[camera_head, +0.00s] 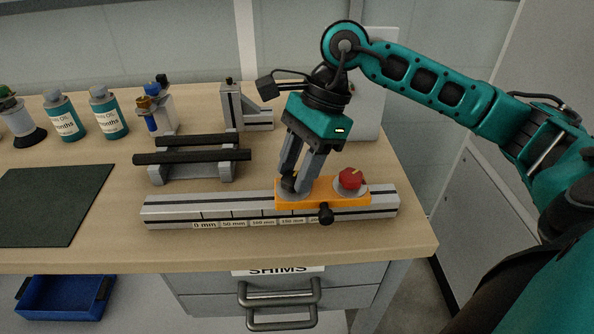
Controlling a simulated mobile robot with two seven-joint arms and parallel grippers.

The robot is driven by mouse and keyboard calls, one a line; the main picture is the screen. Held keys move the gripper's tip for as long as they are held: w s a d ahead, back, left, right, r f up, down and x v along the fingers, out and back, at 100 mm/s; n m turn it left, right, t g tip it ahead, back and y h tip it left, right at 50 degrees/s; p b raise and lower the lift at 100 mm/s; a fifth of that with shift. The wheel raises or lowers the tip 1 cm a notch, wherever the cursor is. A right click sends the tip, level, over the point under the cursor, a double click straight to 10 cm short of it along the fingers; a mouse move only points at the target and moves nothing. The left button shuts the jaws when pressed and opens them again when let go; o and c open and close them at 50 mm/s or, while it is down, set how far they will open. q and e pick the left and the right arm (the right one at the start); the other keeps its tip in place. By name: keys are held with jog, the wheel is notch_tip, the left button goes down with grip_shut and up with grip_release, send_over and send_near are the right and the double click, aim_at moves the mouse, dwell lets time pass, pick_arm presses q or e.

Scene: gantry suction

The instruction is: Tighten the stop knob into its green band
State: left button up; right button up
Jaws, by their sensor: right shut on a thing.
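An orange carriage (325,199) sits on a silver rail (180,211) with a millimetre scale, towards the rail's right end. My right gripper (296,187) points down at the carriage's left end and is shut on a dark knob (289,184) above a pale round disc (293,194). The fingers partly hide this knob. A red knob (351,179) stands on another pale disc at the carriage's right end. A small black knob (326,213) sticks out of the carriage's front. I cannot make out a green band. My left gripper is not in view.
Behind the rail stand a grey support with black bars (190,158) and a grey bracket (236,110). Bottles (64,118), a dark mat (45,205) and a blue bin (62,296) are at the left. The table's right edge is near the rail's end.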

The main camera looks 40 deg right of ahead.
jog(key=shift+s+f+m+t+b, duration=0.15)
jog(key=shift+m+t+b, duration=0.35)
jog(key=shift+m, duration=0.5)
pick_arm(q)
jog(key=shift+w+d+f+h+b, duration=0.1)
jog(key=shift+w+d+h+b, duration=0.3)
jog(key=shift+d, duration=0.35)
pick_arm(e)
jog(key=shift+m, duration=0.5)
jog(key=shift+r, duration=0.2)
jog(key=o, duration=1.1)
jog(key=shift+c, duration=0.2)
pick_arm(q)
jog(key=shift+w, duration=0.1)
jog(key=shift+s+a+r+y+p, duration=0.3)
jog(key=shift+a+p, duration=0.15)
jog(key=shift+p, duration=0.6)
pick_arm(e)
jog(key=v, duration=1.3)
